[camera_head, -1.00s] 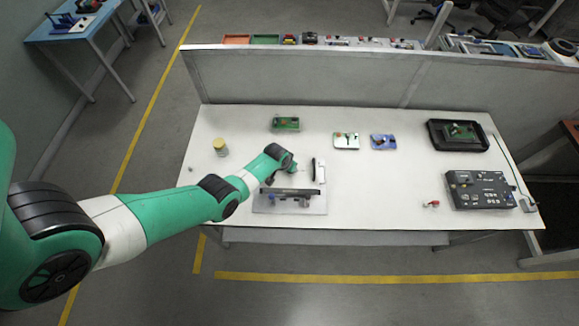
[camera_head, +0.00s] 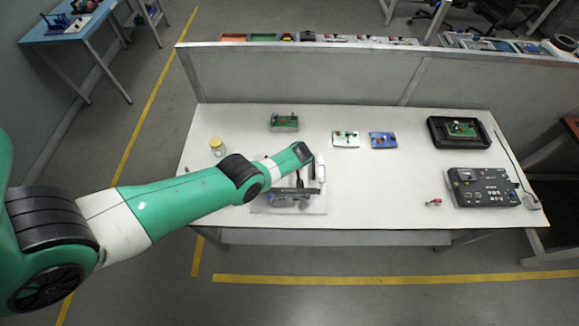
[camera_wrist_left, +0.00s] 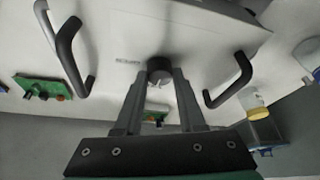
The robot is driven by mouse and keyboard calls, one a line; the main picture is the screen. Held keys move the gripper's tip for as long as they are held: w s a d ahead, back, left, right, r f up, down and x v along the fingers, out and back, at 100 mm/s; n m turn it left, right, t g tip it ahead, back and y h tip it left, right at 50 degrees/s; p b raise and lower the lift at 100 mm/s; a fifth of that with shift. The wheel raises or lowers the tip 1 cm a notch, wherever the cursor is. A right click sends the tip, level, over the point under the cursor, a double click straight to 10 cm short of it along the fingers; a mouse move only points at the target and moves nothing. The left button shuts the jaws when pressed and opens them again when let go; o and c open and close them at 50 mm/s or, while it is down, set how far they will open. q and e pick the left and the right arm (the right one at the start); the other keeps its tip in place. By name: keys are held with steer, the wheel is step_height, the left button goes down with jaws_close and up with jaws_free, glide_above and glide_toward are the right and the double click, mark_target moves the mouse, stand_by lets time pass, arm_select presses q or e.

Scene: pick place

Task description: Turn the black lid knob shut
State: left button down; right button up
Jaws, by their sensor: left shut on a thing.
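The black lid knob (camera_wrist_left: 159,66) shows in the left wrist view on a pale panel with printed text (camera_wrist_left: 195,35). My left gripper (camera_wrist_left: 160,78) is shut on the knob, one finger on each side of it. Dark bent handles (camera_wrist_left: 68,48) stand on both sides of the knob. In the head view, my left gripper (camera_head: 299,181) reaches down over a pale plate (camera_head: 259,208) at the table's front. The knob itself is too small or hidden there to make out. My right gripper is in neither view.
A yellow-lidded jar (camera_head: 217,147) and a green circuit board (camera_head: 284,123) stand behind on the white table. Two small boards (camera_head: 346,140) lie at mid-table. A dark control box (camera_head: 483,188) and a black tray (camera_head: 437,139) are at the right.

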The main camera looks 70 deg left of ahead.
arm_select(q)
steer(key=shift+f+n, duration=0.1)
steer(key=shift+n, duration=0.2)
steer(key=shift+c, duration=2.4)
jaws_free()
steer(key=shift+d, duration=0.1)
steer(key=p+v, duration=1.1)
steer(key=p, duration=0.2)
steer(key=shift+r, duration=0.4)
steer(key=shift+w, duration=0.1)
